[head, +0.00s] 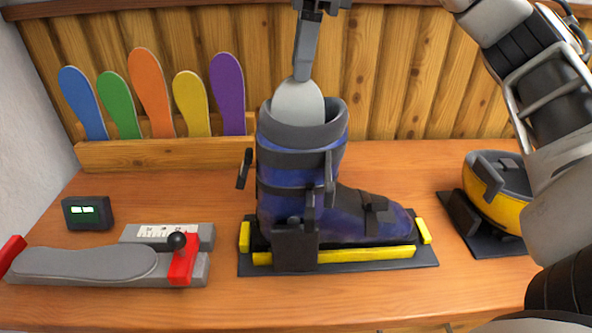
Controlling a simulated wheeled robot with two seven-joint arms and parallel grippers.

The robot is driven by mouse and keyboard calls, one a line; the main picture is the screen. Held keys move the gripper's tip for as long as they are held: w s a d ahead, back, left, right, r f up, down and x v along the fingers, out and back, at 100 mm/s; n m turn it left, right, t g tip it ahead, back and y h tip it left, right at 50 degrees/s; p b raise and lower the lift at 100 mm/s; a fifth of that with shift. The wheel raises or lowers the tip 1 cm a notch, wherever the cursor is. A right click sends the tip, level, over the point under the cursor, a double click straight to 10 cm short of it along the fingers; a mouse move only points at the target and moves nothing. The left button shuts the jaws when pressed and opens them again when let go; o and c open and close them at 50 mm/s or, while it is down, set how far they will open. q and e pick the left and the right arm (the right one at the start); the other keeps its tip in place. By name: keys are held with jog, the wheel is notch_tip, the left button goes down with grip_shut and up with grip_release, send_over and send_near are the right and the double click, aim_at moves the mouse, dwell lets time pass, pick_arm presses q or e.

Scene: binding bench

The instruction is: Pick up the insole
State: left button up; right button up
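A light grey insole (298,103) with a rounded top end stands upright in the open cuff of the blue ski boot (285,192). Its lower part is hidden inside the boot. My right gripper (302,74) points down from the top edge, its fingers over the insole's top end. Only the front finger shows clearly; it appears shut on the insole. The wrist is cut off by the top of the view. My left gripper is out of view.
Several coloured insoles stand in a wooden rack (150,155). A grey measuring device (190,272) with a red slider and a small clock (88,213) are at left. The boot stands on a dark base (405,258). A yellow-black part (490,195) sits at right near my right arm.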

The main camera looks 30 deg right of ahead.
aim_at(295, 96)
jog(key=shift+w+a+f, duration=0.1)
jog(key=shift+a+f, duration=0.05)
jog(key=shift+f, duration=0.85)
jog(key=shift+w+a+f, duration=0.1)
jog(key=shift+f, duration=0.9)
jog(key=shift+w+a+f, duration=0.1)
jog(key=shift+a+f, duration=0.05)
jog(key=shift+f, duration=0.85)
grip_shut()
